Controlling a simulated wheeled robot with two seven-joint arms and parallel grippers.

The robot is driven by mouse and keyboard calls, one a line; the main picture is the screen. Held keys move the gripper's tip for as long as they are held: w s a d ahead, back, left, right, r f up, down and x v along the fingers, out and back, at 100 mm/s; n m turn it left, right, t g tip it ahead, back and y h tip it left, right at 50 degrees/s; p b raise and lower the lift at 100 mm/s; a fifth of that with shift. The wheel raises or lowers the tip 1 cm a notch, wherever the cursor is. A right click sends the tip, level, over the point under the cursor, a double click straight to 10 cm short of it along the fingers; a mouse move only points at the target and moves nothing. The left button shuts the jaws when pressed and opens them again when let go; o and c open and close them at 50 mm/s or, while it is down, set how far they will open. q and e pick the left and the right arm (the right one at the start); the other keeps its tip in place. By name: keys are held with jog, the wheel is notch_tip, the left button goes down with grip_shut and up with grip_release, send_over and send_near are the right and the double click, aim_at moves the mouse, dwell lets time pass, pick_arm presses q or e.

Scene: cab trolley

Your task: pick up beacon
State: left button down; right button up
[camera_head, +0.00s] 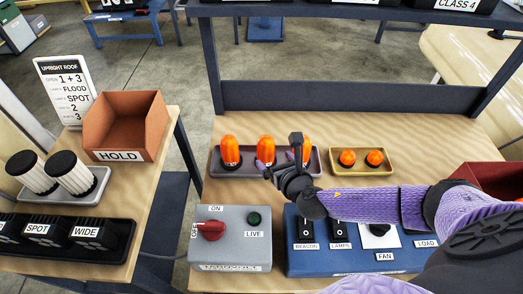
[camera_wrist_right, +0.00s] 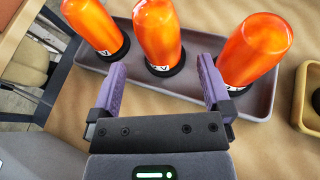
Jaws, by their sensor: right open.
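Three orange beacons stand upright on black bases in a grey tray (camera_head: 241,171). The left beacon (camera_head: 230,151) and the middle beacon (camera_head: 266,149) show clearly in the head view; the right beacon (camera_head: 307,150) is partly hidden by my right gripper (camera_head: 279,168). In the right wrist view the gripper (camera_wrist_right: 160,87) is open and empty, its purple fingers pointing at the tray. The middle beacon (camera_wrist_right: 157,35) stands ahead between the fingertips, and the right beacon (camera_wrist_right: 252,50) is close to the right finger. My left gripper is not in view.
A yellow tray (camera_head: 390,169) with two small orange lamps stands right of the grey tray. A grey switch box (camera_head: 262,238) and a blue switch panel (camera_head: 340,262) sit in front. A brown HOLD bin (camera_head: 118,155) stands on the left table. A dark rail runs behind the trays.

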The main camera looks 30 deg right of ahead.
aim_at(270, 154)
jog(key=b+x, duration=0.2)
jog(key=x, duration=0.4)
jog(key=shift+s+f, duration=0.1)
jog(key=shift+f, duration=0.1)
jog(key=shift+w+b, duration=0.35)
jog(key=shift+c, duration=0.5)
jog(key=c, duration=1)
jog(key=shift+c, duration=1.1)
grip_shut()
